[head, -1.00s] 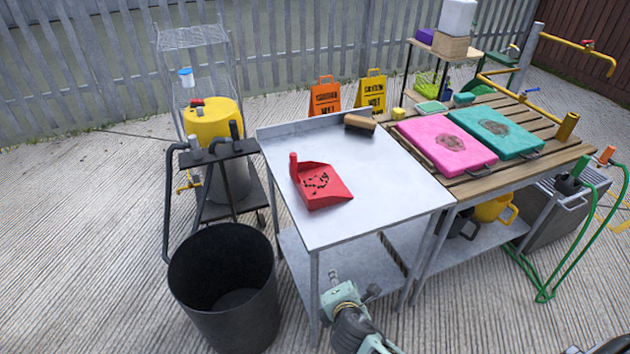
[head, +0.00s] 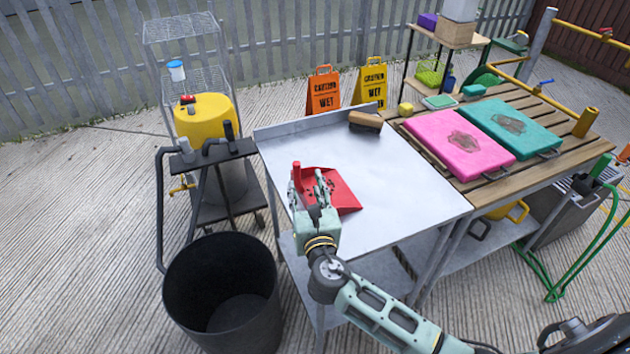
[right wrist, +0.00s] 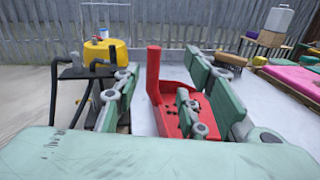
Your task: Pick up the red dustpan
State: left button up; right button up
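The red dustpan (head: 343,190) lies on the metal table (head: 400,170), its short upright handle at the left and dark specks in its pan. My right gripper (head: 308,182) is open in front of the dustpan and hides part of it. In the right wrist view the dustpan (right wrist: 180,117) shows its red handle standing between my spread fingers, nearer the middle. I cannot tell whether any finger touches it. My left gripper is not in view.
A brush (head: 366,121) lies at the table's back edge. A black bin (head: 222,300) stands at the front left. Pink (head: 459,144) and teal (head: 510,127) pads lie on the wooden table at right. A yellow bucket (head: 206,118) stands behind left.

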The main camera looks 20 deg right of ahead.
aim_at(297, 170)
jog(key=shift+w+r+n, duration=0.15)
jog(key=shift+w+n, duration=0.25)
jog(key=shift+w, duration=0.8)
jog(key=shift+w+r, duration=0.1)
jog(key=shift+w, duration=0.3)
jog(key=shift+w+r, duration=0.15)
jog(key=shift+w, duration=0.5)
jog(key=w, duration=0.3)
jog(key=shift+w+d+f, duration=0.2)
jog(key=shift+w+f, duration=0.05)
jog(key=shift+w, duration=0.2)
jog(key=shift+c, duration=0.4)
jog(key=c, duration=0.7)
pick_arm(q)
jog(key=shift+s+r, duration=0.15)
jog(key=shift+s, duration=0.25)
pick_arm(e)
grip_shut()
jog(key=shift+r, duration=0.1)
